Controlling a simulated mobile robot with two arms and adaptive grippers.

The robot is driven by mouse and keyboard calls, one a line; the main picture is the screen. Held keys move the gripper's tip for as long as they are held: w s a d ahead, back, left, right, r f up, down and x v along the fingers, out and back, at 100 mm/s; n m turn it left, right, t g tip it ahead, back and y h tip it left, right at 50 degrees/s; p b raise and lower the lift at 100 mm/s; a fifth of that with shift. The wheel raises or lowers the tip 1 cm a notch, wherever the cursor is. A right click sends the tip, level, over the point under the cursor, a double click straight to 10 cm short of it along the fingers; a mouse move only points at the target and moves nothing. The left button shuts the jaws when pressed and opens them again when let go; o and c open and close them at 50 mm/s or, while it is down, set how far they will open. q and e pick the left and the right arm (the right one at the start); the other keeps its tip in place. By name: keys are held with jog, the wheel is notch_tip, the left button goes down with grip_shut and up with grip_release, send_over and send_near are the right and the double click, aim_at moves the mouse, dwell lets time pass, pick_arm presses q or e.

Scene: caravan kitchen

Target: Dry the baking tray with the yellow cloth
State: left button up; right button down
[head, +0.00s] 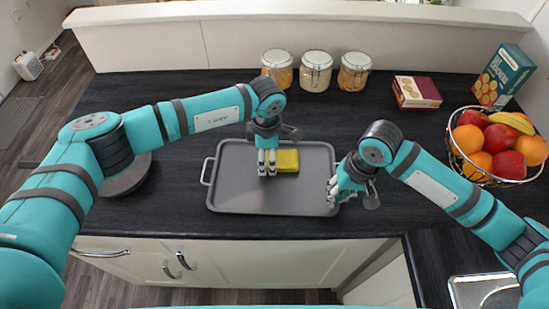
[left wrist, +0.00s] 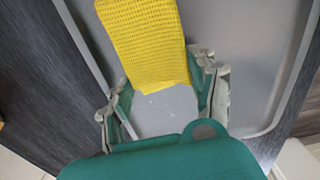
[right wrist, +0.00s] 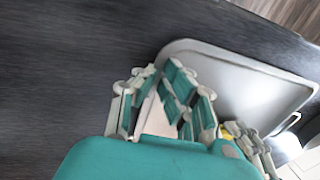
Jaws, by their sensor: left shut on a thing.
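The grey baking tray (head: 235,195) lies flat on the dark counter, its left handle free. The folded yellow cloth (head: 287,161) is on the tray, right of its middle. My left gripper (head: 267,170) points down over the tray and is shut on the cloth's edge; the left wrist view shows the cloth (left wrist: 150,45) between its fingers. A few pale specks show on the tray there. My right gripper (head: 335,190) is at the tray's right end, its fingers hiding the handle. In the right wrist view I cannot tell whether the fingers (right wrist: 160,80) are closed on it.
Three glass jars (head: 315,71) stand behind the tray. A red box (head: 417,92), a teal box (head: 502,76) and a wire fruit basket (head: 492,182) are to the right. A round grey object (head: 128,180) sits left, beneath my left arm. The counter's front edge is close to the tray.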

aim_at(261, 193)
pick_arm(q)
jog(key=shift+w+a, duration=0.3)
jog(key=shift+a, duration=0.4)
jog(key=shift+s+a, duration=0.35)
jog(key=shift+a, duration=0.7)
jog(key=shift+s+a, duration=0.4)
jog(key=shift+a, duration=0.65)
jog(key=shift+s+a, duration=0.35)
jog(key=shift+a, duration=0.7)
jog(key=shift+s+a+f, duration=0.1)
jog(key=shift+s, duration=1.15)
jog(key=shift+s+a+f, duration=0.1)
jog(key=shift+s, duration=1.15)
jog(key=shift+s+d, duration=0.3)
jog(key=shift+d, duration=0.35)
jog(key=shift+s+d, duration=0.3)
jog(key=shift+d, duration=0.3)
jog(key=shift+s+d+r, duration=0.1)
jog(key=shift+s+d, duration=0.15)
jog(key=shift+d, duration=0.4)
jog(key=shift+s+d+r, duration=0.1)
jog(key=shift+s+d, duration=0.1)
jog(key=shift+d, duration=0.45)
jog(key=shift+s+d, duration=0.25)
jog(key=shift+d, duration=0.4)
jog(key=shift+w+d, duration=0.1)
jog(key=shift+w, duration=2.35)
jog(key=shift+r, duration=3.1)
jog(key=shift+r, duration=0.1)
